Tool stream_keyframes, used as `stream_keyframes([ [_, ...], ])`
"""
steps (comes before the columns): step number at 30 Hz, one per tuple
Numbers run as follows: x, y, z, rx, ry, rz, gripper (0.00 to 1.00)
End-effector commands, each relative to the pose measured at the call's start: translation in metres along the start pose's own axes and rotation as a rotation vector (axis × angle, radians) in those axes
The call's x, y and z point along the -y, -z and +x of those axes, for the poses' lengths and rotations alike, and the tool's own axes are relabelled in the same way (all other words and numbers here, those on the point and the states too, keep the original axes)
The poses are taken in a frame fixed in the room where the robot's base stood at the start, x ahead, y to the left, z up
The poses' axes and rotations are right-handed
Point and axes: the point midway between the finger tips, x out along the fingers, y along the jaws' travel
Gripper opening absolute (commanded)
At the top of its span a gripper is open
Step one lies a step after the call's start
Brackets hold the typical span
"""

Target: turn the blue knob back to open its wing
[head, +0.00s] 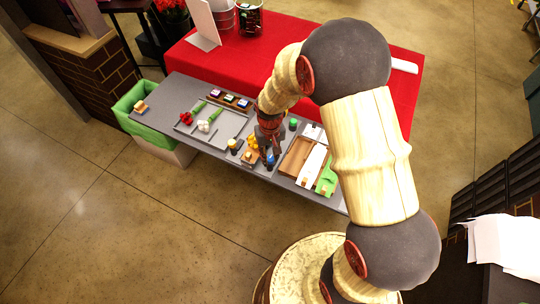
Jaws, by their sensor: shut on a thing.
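The blue knob (270,160) shows as a small blue spot near the front edge of the grey table, left of the wooden tray. My gripper (270,150) points down over it, its fingers shut on the knob. The fingers and my arm hide part of the knob, and its exact angle is too small to read. A brown wooden block (249,155) with yellow pieces by it lies just left of my gripper. I cannot make out clearly which part is the knob's wing.
Right of my gripper are a wooden tray (291,163), a white strip (311,167) and a green piece (326,182). Red (186,118) and white (204,126) flowers lie on the left. A green-lined bin (128,108) stands at the left end.

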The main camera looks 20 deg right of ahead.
Motion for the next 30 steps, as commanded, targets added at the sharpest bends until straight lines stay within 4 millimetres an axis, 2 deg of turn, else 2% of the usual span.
stream_keyframes([
  [12, 0.0003, -0.0001, 0.0003, 0.000, 0.001, 0.007, 0.00],
  [13, 0.0003, -0.0001, 0.0003, 0.000, 0.001, 0.007, 0.25],
  [22, 0.0002, 0.0000, 0.0001, 0.000, 0.000, 0.006, 0.42],
  [30, 0.0001, 0.0001, -0.0003, 0.000, 0.000, 0.005, 0.42],
])
